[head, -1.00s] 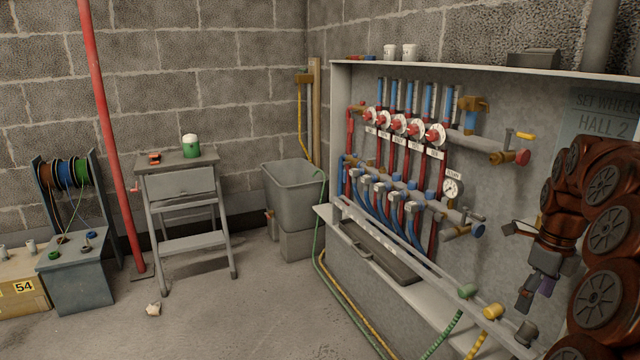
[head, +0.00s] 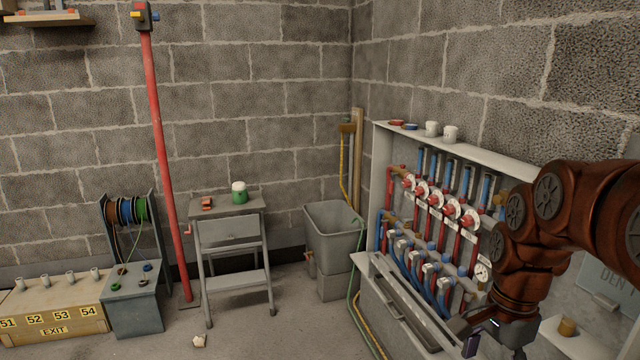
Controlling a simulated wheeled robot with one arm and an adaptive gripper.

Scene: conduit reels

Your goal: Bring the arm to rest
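My arm is the reddish-brown jointed arm at the right of the head view, bent over with its end pointing down. My gripper (head: 492,345) is at the lower right, in front of the manifold cabinet (head: 460,146). Its dark fingers stand apart, with nothing seen between them. The lower fingertips lie near the bottom edge of the picture. My arm hides the right part of the cabinet.
The cabinet holds red valves (head: 437,201) and a gauge (head: 482,272). A grey tub (head: 333,232), a grey step stand (head: 232,258), a red pole (head: 160,140), a cable reel rack (head: 133,300) and a numbered wooden box (head: 40,335) stand further left.

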